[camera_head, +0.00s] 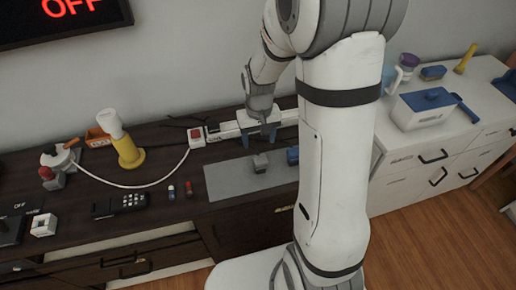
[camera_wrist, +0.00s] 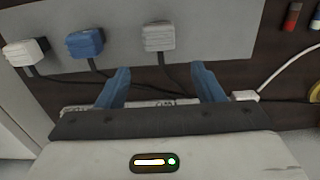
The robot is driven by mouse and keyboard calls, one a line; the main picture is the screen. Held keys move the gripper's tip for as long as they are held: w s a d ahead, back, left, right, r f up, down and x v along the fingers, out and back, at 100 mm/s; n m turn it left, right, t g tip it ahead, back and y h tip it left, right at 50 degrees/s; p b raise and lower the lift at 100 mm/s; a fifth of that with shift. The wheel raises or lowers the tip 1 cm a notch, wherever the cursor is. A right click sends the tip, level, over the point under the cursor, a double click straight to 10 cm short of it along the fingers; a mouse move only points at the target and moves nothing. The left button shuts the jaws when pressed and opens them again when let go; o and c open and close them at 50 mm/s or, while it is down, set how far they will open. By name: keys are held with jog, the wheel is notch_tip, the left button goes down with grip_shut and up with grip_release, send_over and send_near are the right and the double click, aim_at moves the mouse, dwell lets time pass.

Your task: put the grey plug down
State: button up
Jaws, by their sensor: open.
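The grey plug (camera_head: 260,163) rests on the grey mat (camera_head: 225,182) on the dark cabinet top. In the wrist view the grey plug (camera_wrist: 158,38) lies on the mat (camera_wrist: 210,30), just beyond the fingertips, its dark cord running back under the gripper. My gripper (camera_head: 258,130) is over the power strip behind the mat.
A blue plug (camera_head: 292,156) sits beside the grey one, and a white plug (camera_wrist: 24,52) lies farther along. A white power strip (camera_head: 225,130) with a red switch (camera_head: 196,134) runs behind the mat.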

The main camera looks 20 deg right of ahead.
jog(key=s+r+t, duration=0.2)
jog(key=s+r, duration=1.3)
jog(key=shift+s+a+t, duration=0.15)
jog(key=shift+s+t, duration=0.15)
jog(key=shift+s, duration=0.1)
